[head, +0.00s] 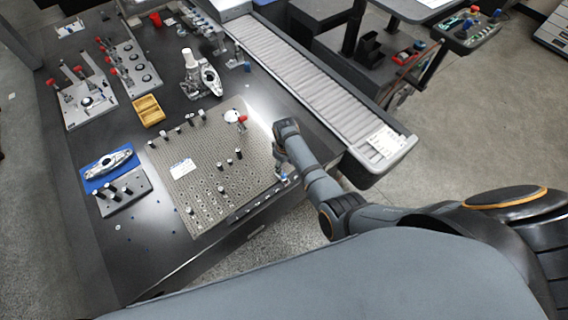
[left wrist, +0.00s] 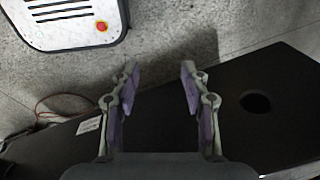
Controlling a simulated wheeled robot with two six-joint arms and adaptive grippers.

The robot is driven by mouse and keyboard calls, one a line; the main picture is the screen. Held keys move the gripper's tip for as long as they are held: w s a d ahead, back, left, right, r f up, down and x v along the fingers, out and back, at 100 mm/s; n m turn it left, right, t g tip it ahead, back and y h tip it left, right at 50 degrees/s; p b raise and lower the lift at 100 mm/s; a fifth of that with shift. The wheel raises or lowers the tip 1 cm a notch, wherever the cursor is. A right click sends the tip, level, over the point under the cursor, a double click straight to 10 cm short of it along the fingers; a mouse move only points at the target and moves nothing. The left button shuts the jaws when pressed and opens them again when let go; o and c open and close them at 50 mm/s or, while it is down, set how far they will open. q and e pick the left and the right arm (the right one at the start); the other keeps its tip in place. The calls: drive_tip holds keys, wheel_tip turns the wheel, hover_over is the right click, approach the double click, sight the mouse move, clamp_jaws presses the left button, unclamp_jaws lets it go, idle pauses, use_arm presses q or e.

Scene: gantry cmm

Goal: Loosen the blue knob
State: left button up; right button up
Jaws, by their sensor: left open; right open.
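My right gripper (head: 280,160) is at the right edge of the perforated fixture plate (head: 205,150), its fingers small and partly hidden by my arm. A small blue part (head: 283,177) shows right by its fingertips; it may be the blue knob, but I cannot tell whether they touch. Another small blue part (head: 247,66) stands on the table near the conveyor. My left gripper (left wrist: 160,82) is open and empty in the left wrist view, above the floor and a dark surface. It does not show in the head view.
The dark table (head: 150,235) carries clamps, a yellow tray (head: 148,110) and a blue mat (head: 94,186) with a metal part. A roller conveyor (head: 300,75) runs along the right side. A white box with a red button (left wrist: 65,20) stands on the floor in the left wrist view.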

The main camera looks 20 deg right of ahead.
sight(284, 175)
drive_tip(key=f+b, duration=0.5)
drive_tip(key=b, duration=0.2)
drive_tip(key=f+b, duration=0.3)
drive_tip(key=shift+w+a+f, duration=0.1)
drive_tip(key=shift+w+f, duration=0.25)
drive_tip(key=shift+w, duration=0.05)
use_arm(q)
wheel_tip(284, 175, down, 10)
drive_tip(key=d, duration=0.1)
drive_tip(key=shift+w+r, duration=0.25)
drive_tip(key=shift+w, duration=0.1)
use_arm(e)
drive_tip(key=shift+r, duration=0.1)
clamp_jaws()
